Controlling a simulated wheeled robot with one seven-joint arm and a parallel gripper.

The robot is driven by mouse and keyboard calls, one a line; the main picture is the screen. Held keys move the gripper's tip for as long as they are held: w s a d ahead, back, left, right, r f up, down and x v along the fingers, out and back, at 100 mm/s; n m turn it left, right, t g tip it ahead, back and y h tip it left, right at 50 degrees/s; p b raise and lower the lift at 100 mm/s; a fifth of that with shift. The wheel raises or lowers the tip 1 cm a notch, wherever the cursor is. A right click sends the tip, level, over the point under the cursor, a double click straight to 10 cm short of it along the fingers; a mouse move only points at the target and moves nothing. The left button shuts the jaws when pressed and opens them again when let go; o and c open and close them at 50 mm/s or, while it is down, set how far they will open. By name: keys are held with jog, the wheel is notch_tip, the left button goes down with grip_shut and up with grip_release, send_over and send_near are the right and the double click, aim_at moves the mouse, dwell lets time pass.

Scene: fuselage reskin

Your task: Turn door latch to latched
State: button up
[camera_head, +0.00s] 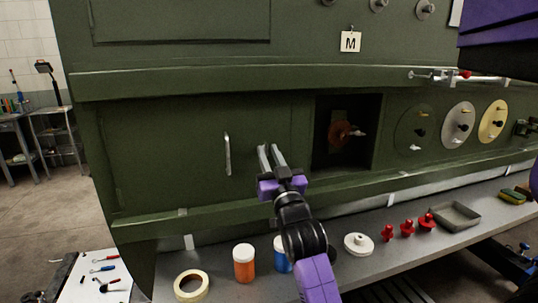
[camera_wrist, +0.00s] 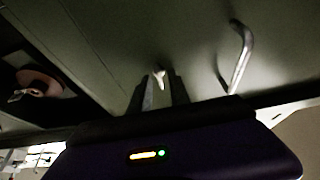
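The green door (camera_head: 180,150) is flush in the fuselage side, with a pale upright bar handle (camera_head: 227,153). The handle also shows at the right of the wrist view (camera_wrist: 240,58). A small pale latch (camera_wrist: 159,77) shows in the wrist view, on the panel between and just beyond my fingertips. In the head view my gripper hides it, and its turned position is hard to tell. My gripper (camera_head: 269,149) points at the panel right of the handle. Its two fingers are apart, with a gap between them, and I cannot tell whether they touch the latch.
An open square bay (camera_head: 347,132) with a reddish part lies right of my gripper. Below, a grey shelf (camera_head: 340,269) holds a tape roll (camera_head: 191,285), an orange jar (camera_head: 243,263), a blue jar (camera_head: 282,254), a white disc (camera_head: 358,244), red knobs and a tray (camera_head: 455,215).

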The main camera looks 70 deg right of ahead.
grip_shut()
